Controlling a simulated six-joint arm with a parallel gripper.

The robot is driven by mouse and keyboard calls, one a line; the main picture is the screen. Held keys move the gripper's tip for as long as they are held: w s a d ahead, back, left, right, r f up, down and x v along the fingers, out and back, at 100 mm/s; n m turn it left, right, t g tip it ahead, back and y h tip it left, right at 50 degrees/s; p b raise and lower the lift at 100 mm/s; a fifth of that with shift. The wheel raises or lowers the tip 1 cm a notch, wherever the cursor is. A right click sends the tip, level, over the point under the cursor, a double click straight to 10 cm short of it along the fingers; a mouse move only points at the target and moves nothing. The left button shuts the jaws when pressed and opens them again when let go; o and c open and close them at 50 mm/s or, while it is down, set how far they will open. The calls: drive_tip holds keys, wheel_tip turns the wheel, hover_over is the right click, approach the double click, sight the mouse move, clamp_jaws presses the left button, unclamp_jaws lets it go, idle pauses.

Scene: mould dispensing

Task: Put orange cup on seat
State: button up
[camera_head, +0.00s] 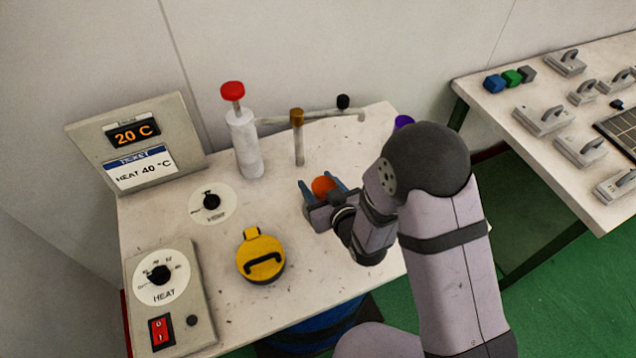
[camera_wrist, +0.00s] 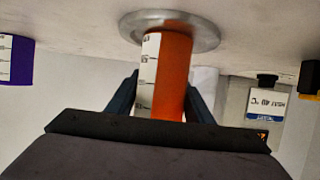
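The orange cup (camera_head: 323,186) stands between the two blue-grey fingers of my gripper (camera_head: 322,188). In the wrist view the cup (camera_wrist: 174,75) shows an orange side and a white scale strip. Its base overlaps the round grey metal seat (camera_wrist: 205,38); whether it rests fully on it is hard to tell. The fingers of my gripper (camera_wrist: 162,95) lie close along both sides of the cup. I cannot tell whether they touch it. In the head view, the seat is hidden by my gripper and the cup.
A purple cup (camera_head: 403,121) stands behind my arm. The spout post (camera_head: 298,138), white red-topped cylinder (camera_head: 243,140) and vent dial (camera_head: 212,203) are to the left and behind. A yellow lidded pot (camera_head: 261,258) is at front left. The heat panel (camera_head: 163,290) is further left.

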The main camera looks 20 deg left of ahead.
drive_tip(key=shift+o, duration=1.1)
drive_tip(key=shift+r, duration=0.1)
drive_tip(key=shift+r+p, duration=0.15)
drive_tip(key=shift+p, duration=0.15)
drive_tip(key=shift+s+d, duration=0.15)
drive_tip(key=b+v, duration=0.1)
drive_tip(key=v, duration=0.5)
drive_tip(key=shift+r, duration=0.1)
drive_tip(key=p, duration=0.2)
drive_tip(key=shift+s+d+r+p, duration=0.1)
drive_tip(key=shift+r+p, duration=0.1)
drive_tip(key=shift+p, duration=0.2)
drive_tip(key=p+v, duration=0.2)
drive_tip(key=p, duration=0.2)
drive_tip(key=shift+p+v, duration=1.5)
drive_tip(key=shift+p, duration=0.35)
